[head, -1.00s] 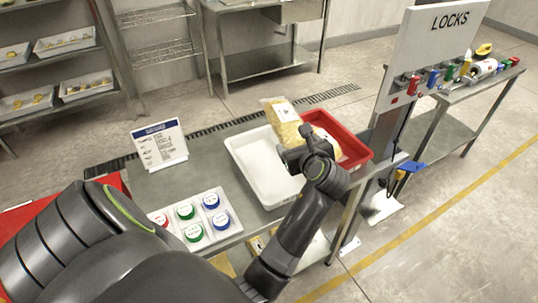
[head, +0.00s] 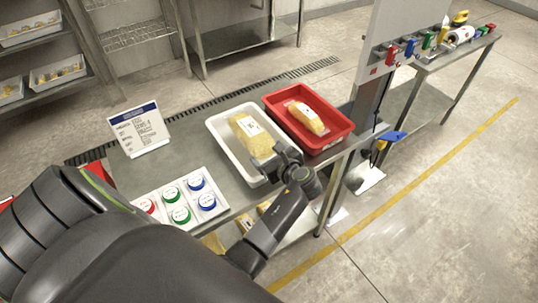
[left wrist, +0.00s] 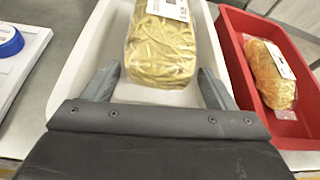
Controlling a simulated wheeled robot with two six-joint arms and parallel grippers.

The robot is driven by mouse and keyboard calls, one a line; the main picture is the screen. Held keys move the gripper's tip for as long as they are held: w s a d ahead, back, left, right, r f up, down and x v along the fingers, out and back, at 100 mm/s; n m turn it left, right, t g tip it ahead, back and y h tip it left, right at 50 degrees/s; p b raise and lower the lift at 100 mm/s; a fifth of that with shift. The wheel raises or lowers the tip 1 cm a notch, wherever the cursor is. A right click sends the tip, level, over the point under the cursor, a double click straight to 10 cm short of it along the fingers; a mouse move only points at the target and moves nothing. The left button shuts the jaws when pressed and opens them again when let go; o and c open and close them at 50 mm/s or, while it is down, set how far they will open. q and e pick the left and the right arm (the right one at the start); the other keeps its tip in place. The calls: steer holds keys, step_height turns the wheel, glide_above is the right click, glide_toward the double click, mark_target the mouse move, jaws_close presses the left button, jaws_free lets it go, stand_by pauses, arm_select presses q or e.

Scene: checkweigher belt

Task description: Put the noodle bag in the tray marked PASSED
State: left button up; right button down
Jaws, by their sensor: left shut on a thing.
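The noodle bag (head: 250,133) is a clear bag of yellow noodles with a white label. It lies lengthwise within the white tray (head: 215,127), low over or on its floor; I cannot tell if it touches. My left gripper (head: 272,160) is shut on the near end of the bag. In the left wrist view the bag (left wrist: 160,50) extends ahead between the two fingers, over the white tray (left wrist: 72,78). No PASSED marking is readable on either tray. My right gripper is not in view.
A red tray (head: 338,138) beside the white one holds another bag (head: 304,117) with orange contents. A sign card (head: 139,130) and a holder with several round colored-lid pots (head: 180,201) stand on the table to the left. A post rises at right.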

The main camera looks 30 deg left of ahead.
arm_select(q)
steer(key=shift+f, duration=0.3)
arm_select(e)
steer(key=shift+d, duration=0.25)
arm_select(q)
steer(key=shift+f, duration=0.1)
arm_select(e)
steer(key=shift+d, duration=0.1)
